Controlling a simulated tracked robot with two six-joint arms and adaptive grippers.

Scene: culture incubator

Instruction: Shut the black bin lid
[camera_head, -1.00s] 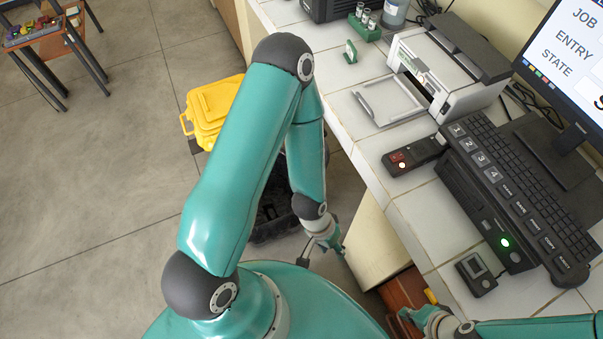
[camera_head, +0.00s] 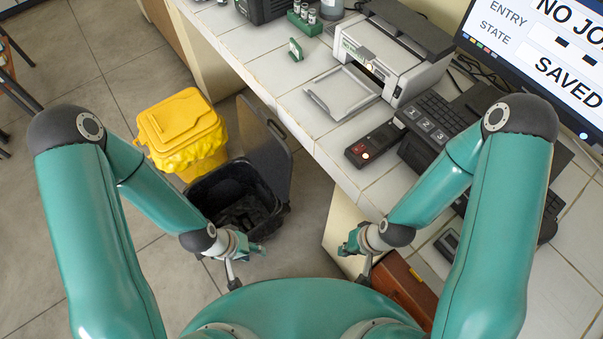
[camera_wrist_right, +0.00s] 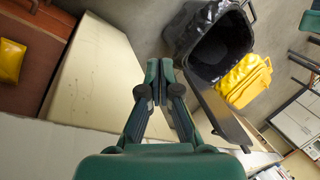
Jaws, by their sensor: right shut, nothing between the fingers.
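The black bin (camera_head: 280,208) stands on the floor right of a yellow bin, with a dark liner inside. Its lid (camera_head: 266,140) is open, standing upright on the bin's far right side, beside the counter. The right wrist view also shows the bin (camera_wrist_right: 183,35) with its mouth uncovered and the lid (camera_wrist_right: 226,118) swung out. My left gripper (camera_head: 252,246) is just in front of the bin's near edge in the head view; its finger opening is too small to tell. My right gripper (camera_head: 347,248) is right of the bin, apart from the lid. Its fingers (camera_wrist_right: 159,67) are shut and empty.
A yellow bin (camera_head: 180,122) stands left of the black bin. The white counter (camera_head: 327,150) edge runs close along the lid's right, carrying a printer (camera_head: 390,60) and keyboard (camera_head: 440,110). A brown box (camera_head: 405,287) is near my right gripper.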

